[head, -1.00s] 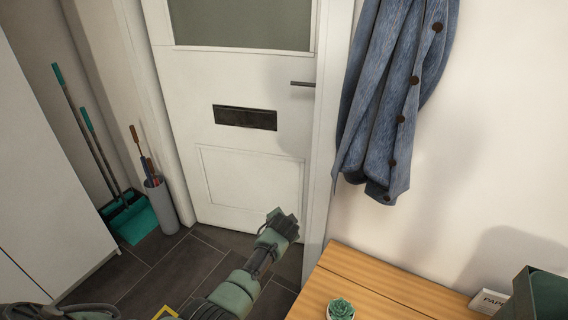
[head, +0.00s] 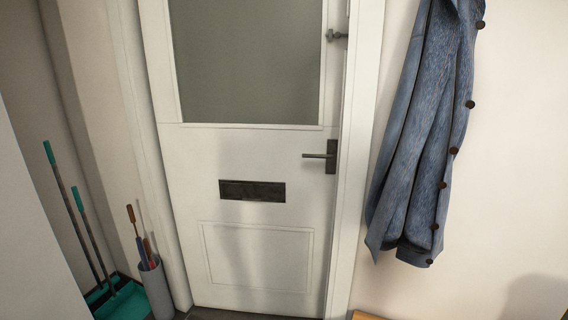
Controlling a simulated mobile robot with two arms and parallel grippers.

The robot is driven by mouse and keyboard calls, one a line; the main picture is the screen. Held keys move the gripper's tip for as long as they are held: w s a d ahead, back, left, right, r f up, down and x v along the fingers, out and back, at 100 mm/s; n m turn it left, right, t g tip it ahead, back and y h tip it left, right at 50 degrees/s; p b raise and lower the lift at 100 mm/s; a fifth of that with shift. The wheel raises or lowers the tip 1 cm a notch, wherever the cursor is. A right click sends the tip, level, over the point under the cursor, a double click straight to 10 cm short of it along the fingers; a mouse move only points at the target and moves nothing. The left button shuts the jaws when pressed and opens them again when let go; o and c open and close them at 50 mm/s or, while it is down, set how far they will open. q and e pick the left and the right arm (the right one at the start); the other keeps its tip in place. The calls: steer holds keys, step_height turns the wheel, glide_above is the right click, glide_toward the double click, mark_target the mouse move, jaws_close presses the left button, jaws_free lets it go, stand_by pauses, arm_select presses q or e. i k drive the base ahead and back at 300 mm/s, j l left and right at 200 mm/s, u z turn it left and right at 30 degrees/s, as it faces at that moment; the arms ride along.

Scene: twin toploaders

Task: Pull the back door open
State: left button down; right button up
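The white back door (head: 255,215) stands ahead in the head view and looks closed in its frame. It has a frosted glass pane (head: 248,65) on top and a dark letter slot (head: 252,190) at mid height. A dark lever handle (head: 328,156) sits on its right side, pointing left. A small metal latch (head: 336,35) is higher up on the right edge. Neither of my grippers shows in the view now.
A blue denim coat (head: 425,140) hangs on the wall right of the door. A grey umbrella stand (head: 156,285) and a teal broom and dustpan (head: 122,300) stand at lower left. A wooden top's corner (head: 368,316) shows at the bottom.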

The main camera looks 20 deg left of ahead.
mark_target(240, 90)
steer(key=j+z, duration=0.2)
steer(key=j, duration=0.6)
steer(key=j+z, duration=0.2)
steer(key=j, duration=0.65)
steer(key=k+j+z, duration=0.2)
steer(key=j, duration=0.6)
steer(key=i, duration=0.1)
